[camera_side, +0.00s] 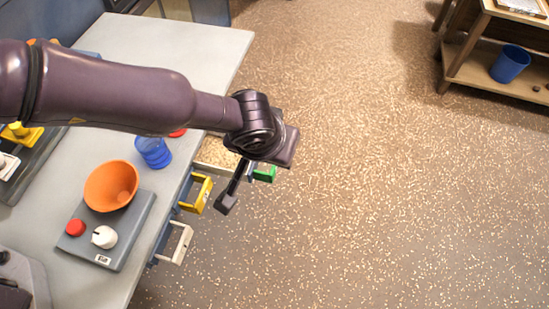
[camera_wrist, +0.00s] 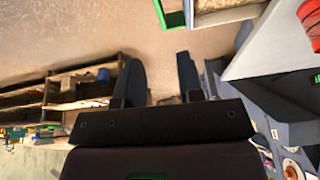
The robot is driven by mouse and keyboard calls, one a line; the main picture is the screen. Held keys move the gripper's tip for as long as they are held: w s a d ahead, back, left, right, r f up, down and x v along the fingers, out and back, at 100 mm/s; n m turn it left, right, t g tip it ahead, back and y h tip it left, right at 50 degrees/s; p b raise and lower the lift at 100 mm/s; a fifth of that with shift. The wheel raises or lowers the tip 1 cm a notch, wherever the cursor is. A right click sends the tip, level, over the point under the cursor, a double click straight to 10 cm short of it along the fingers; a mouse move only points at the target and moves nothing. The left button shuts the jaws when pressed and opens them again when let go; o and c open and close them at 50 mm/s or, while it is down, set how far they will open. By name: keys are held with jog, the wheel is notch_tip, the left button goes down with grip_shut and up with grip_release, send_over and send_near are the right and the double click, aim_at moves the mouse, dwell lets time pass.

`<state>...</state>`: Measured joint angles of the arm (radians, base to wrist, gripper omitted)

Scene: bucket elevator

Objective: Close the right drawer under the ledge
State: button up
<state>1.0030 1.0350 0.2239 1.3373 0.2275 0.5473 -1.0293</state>
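Several drawers stick out under the ledge, the right-hand edge of the grey tabletop (camera_side: 205,35), in the side view. One has a green handle (camera_side: 265,173) and is pulled out, with a pale, grainy inside (camera_side: 216,154); its green handle also shows at the top of the wrist view (camera_wrist: 174,18). A yellow-handled drawer (camera_side: 197,193) and a white-handled drawer (camera_side: 179,243) stand nearer the camera. My gripper (camera_side: 228,198) hangs beyond the table edge, between the yellow and green handles in the picture. In the wrist view its two fingers (camera_wrist: 160,78) are apart with nothing between them.
On the table are a blue cup (camera_side: 153,152), an orange bowl (camera_side: 111,186) and a grey panel (camera_side: 128,232) with a red button (camera_side: 75,227) and white knob (camera_side: 104,237). A wooden shelf (camera_side: 485,65) with a blue bucket (camera_side: 510,64) stands far right. The speckled floor between is clear.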

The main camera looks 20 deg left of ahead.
jog(key=shift+n, duration=0.4)
jog(key=x, duration=1.3)
jog(key=shift+s+a, duration=0.1)
jog(key=shift+c, duration=0.5)
grip_shut()
